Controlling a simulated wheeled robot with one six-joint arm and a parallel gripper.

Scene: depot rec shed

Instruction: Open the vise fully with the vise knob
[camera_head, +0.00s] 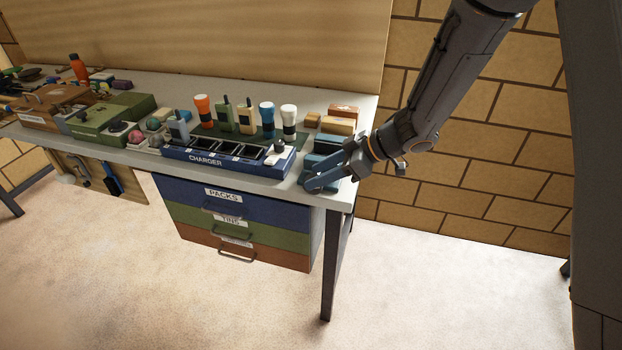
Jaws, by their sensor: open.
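A blue vise (318,162) appears to stand at the right front corner of the workbench. It shows as blue blocks, partly covered by my gripper. My gripper (348,160) reaches in from the right at the vise, with its fingers open. Whether the fingers touch the vise is not clear. I cannot make out the vise knob; it may be hidden by my gripper. How far apart the vise jaws stand cannot be told from this view.
The workbench (366,104) holds a blue charger rack (215,163), several flashlights and radios, tan blocks (338,125) behind the vise, and a green case (112,117) at left. Drawers (245,228) hang below. A brick wall (480,170) stands at right; the floor in front is clear.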

